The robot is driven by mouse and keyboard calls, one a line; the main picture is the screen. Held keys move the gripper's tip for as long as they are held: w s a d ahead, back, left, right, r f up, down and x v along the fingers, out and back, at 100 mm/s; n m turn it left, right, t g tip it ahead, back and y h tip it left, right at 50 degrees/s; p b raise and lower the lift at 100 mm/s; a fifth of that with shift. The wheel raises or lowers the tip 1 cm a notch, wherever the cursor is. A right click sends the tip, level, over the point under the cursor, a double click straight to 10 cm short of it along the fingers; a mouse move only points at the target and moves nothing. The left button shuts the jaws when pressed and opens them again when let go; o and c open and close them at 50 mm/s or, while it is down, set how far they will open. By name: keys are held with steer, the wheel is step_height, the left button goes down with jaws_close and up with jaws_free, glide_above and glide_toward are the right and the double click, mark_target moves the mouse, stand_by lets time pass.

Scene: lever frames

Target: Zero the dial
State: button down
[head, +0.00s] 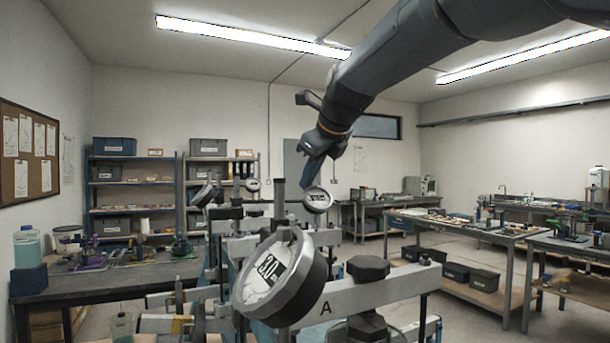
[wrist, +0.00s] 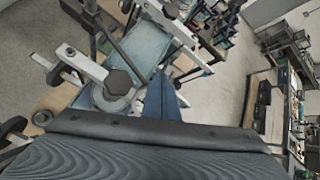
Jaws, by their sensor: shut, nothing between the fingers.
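A large round dial (head: 275,275) with a white face stands in the near foreground of the head view, tilted, and its face appears to read 3.0. It sits beside a pale crossbar (head: 375,292) marked A, with a dark faceted knob (head: 368,268) on top. A smaller dial (head: 317,199) stands farther back. My gripper (head: 308,184) is shut and empty, pointing down close to this farther dial in the picture; I cannot tell if they touch. In the wrist view my shut fingers (wrist: 163,100) are beside a pale frame with a dark knob (wrist: 118,82).
More small dials (head: 252,185) stand on the frames behind. A dark bench (head: 110,278) is at left and a workbench (head: 465,232) with parts at right. Shelves (head: 135,200) line the back wall. Open floor shows right of the frames in the wrist view.

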steer(key=shift+s+a+f+p, duration=0.2)
steer(key=shift+s+a+p, duration=0.25)
steer(key=shift+p, duration=0.2)
steer(key=shift+s+a+f+p, duration=0.15)
steer(key=shift+s+f+p, duration=0.15)
steer(key=shift+s+p, duration=0.05)
stand_by(0.3)
steer(key=shift+a+r+p, duration=0.15)
steer(key=shift+p, duration=0.3)
steer(key=p+v, duration=0.3)
steer(key=v, duration=0.3)
steer(key=shift+a, duration=0.2)
